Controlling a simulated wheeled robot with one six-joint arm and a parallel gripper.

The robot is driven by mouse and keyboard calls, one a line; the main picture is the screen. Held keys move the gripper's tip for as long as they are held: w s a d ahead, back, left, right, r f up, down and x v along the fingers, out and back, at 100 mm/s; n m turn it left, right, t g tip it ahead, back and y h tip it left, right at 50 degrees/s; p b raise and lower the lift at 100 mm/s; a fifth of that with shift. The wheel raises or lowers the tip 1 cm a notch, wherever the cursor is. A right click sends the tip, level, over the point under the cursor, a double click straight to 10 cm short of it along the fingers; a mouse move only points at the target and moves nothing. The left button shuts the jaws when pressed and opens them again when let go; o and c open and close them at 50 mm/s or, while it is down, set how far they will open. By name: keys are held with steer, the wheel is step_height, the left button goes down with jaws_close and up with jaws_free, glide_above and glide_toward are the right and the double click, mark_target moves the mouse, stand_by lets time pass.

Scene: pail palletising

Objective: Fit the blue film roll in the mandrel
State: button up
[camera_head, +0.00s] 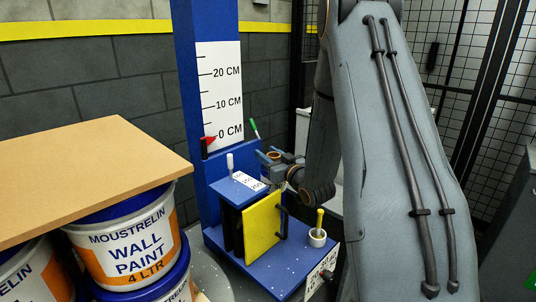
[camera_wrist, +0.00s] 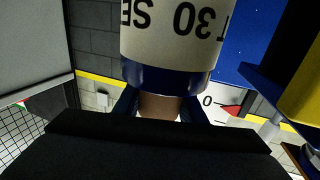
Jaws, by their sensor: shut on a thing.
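In the wrist view, the blue film roll (camera_wrist: 165,79) fills the upper middle, with a cream label printed in black and a brown core at its near end. The blue fingers of my gripper (camera_wrist: 160,105) are shut on that core, one on each side. In the head view, my gripper (camera_head: 267,167) is beside the blue machine (camera_head: 210,185), above the yellow panel. The roll is hard to make out there, partly lost among the machine's blue parts. I cannot clearly pick out the mandrel, so I cannot tell whether the roll is on it.
The column carries a centimetre scale (camera_head: 220,95) and a red pointer (camera_head: 208,140). Paint pails (camera_head: 130,245) under a tan board (camera_head: 85,165) stand at left.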

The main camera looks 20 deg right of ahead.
steer(key=shift+f+b, duration=1)
steer(key=shift+f, duration=0.55)
steer(key=o, duration=1.2)
steer(key=shift+c, duration=0.2)
steer(key=shift+s+f, duration=0.1)
steer(key=shift+f, duration=0.05)
glide_above(273, 187)
steer(key=d, duration=0.3)
steer(key=shift+s+a, duration=0.15)
steer(key=shift+a, duration=0.1)
